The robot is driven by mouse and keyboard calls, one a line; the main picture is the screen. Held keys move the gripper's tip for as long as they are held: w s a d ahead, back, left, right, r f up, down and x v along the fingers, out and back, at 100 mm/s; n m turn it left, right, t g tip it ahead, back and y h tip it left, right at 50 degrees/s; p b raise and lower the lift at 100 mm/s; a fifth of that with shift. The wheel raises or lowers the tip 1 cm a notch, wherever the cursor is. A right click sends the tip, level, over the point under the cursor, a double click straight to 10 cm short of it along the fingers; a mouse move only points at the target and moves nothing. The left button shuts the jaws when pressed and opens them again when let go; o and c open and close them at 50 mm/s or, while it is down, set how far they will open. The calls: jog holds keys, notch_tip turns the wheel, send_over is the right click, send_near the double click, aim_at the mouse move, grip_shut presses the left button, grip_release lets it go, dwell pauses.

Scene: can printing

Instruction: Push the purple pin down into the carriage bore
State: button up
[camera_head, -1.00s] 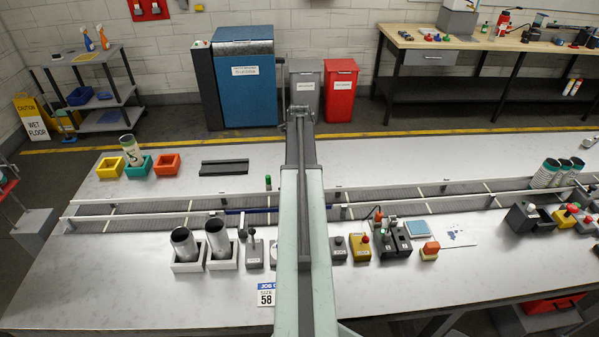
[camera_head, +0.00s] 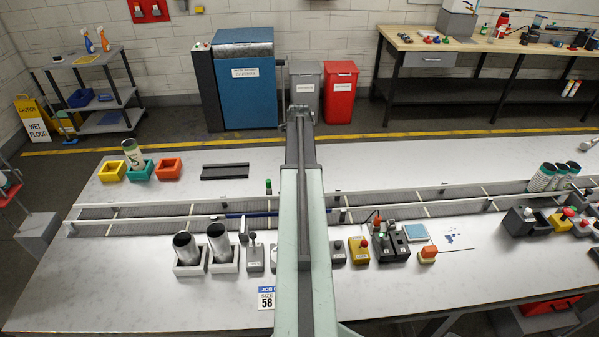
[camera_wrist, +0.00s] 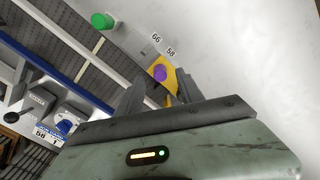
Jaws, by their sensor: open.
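The purple pin (camera_wrist: 160,73) shows its round top in the wrist view, beside a yellow piece (camera_wrist: 172,82) that looks like the carriage. My gripper (camera_wrist: 158,88) has its two dark fingers apart, one on each side of the pin in the picture. Nothing shows between the fingers but the pin and yellow piece beyond them; I cannot tell the gap to the pin. How deep the pin sits and the bore itself cannot be made out. In the head view my arm hides the gripper, the pin and the carriage.
In the wrist view a green knob (camera_wrist: 102,21) stands near the scale marked 66 and 58, beside the conveyor (camera_wrist: 84,62). In the head view a size card (camera_head: 267,297) reads 58. Can holders (camera_head: 222,264) and a yellow button box (camera_head: 359,250) flank my arm.

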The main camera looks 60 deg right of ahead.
notch_tip(320, 180, up, 5)
jog(key=p, duration=0.3)
jog(key=shift+r+p, duration=0.1)
jog(key=shift+p, duration=0.3)
jog(key=shift+f, duration=0.2)
